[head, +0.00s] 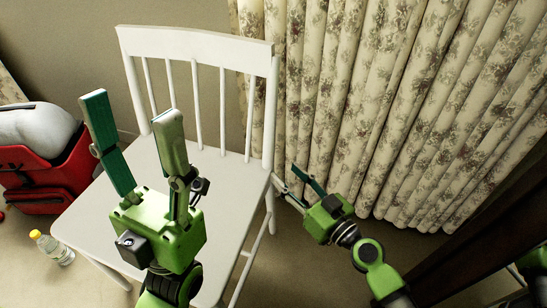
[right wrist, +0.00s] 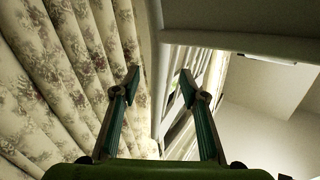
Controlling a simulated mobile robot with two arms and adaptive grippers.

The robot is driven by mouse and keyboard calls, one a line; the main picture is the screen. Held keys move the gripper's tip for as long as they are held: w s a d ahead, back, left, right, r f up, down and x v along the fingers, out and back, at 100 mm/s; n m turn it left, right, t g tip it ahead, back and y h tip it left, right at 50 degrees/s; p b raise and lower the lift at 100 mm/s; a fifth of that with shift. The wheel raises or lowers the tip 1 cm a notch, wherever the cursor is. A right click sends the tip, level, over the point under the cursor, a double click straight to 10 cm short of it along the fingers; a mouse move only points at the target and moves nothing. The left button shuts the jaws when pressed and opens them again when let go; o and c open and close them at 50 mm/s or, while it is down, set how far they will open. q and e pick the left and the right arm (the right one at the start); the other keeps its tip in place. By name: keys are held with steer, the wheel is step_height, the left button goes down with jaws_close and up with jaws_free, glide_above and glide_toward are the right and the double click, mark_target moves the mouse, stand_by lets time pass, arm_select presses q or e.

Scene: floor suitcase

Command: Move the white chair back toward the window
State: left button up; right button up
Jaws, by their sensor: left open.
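The white chair (head: 195,165) stands upright on the floor, its slatted backrest at the far side. My left gripper (head: 131,108) is open and empty, in front of the chair and covering part of the seat. My right gripper (head: 283,172) is beside the chair's right rear, close to the back post and seat edge. In the right wrist view, its fingers (right wrist: 160,80) are apart, with a white chair part (right wrist: 157,65) showing between and beyond their tips. Contact cannot be told. Floral curtains (head: 370,100) hang right of the chair; no window glass shows.
An open red suitcase (head: 45,175) with a pale grey bundle (head: 38,130) lies left of the chair. A dark piece (head: 470,250) is at lower right.

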mark_target(272, 160)
steer(key=x, duration=0.9)
jaws_close()
